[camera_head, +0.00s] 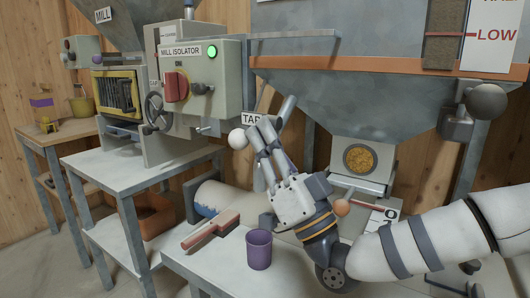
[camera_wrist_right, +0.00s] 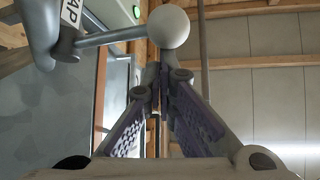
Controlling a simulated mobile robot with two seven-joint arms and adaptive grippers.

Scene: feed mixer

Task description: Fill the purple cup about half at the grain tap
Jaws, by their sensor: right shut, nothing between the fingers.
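The purple cup (camera_head: 258,251) stands upright on the light table, left of and below my right gripper. Its contents cannot be made out. My right gripper (camera_head: 262,132) is raised above the table, shut and empty. A white ball knob on a rod (camera_head: 237,138) is beside its fingertips, in front of the partly hidden TAP label (camera_head: 252,119). In the right wrist view the shut fingers (camera_wrist_right: 160,82) point toward the ball knob (camera_wrist_right: 168,27); whether they touch it I cannot tell. My left gripper is out of view.
A brush (camera_head: 211,231) lies left of the cup. Behind the gripper is the grey hopper (camera_head: 350,100) with a round window of yellow grain (camera_head: 360,159). A red-orange knob (camera_head: 342,207) is close to my right wrist. The mill (camera_head: 180,85) stands left.

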